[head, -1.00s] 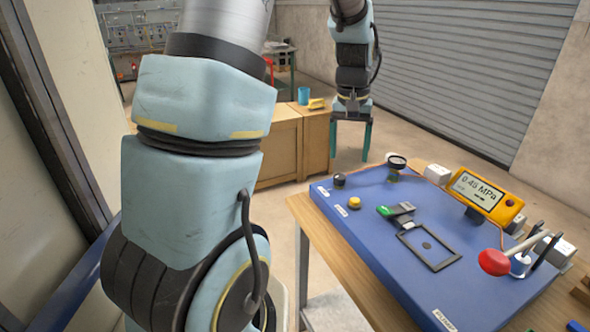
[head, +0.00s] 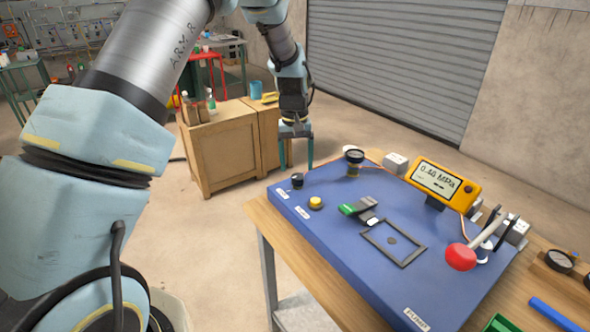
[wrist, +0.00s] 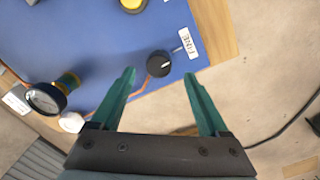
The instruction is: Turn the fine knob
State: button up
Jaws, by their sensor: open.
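The fine knob (wrist: 158,64) is a small black round knob with a white pointer line, beside a white label reading FINE (wrist: 187,43) on the blue panel. In the head view the black knob (head: 297,180) sits at the panel's far left corner. My gripper (wrist: 160,78) has green fingers spread wide. In the wrist view the knob appears between and just beyond the fingertips, with no contact visible. In the head view my gripper (head: 296,150) hangs beyond the panel's far edge, its fingers pointing down.
The blue panel (head: 350,240) also bears a yellow button (head: 316,202), a round gauge (head: 354,162), a yellow digital meter (head: 443,185) reading about 0.46 MPa and a red-ended lever (head: 461,257). A wooden cabinet (head: 225,150) stands behind. The floor left of the bench is clear.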

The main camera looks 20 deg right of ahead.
aim_at(297, 176)
jog(key=shift+d+f+p, duration=0.1)
jog(key=shift+f+p, duration=0.35)
jog(key=shift+f, duration=1.55)
jog(key=shift+c, duration=0.2)
grip_shut()
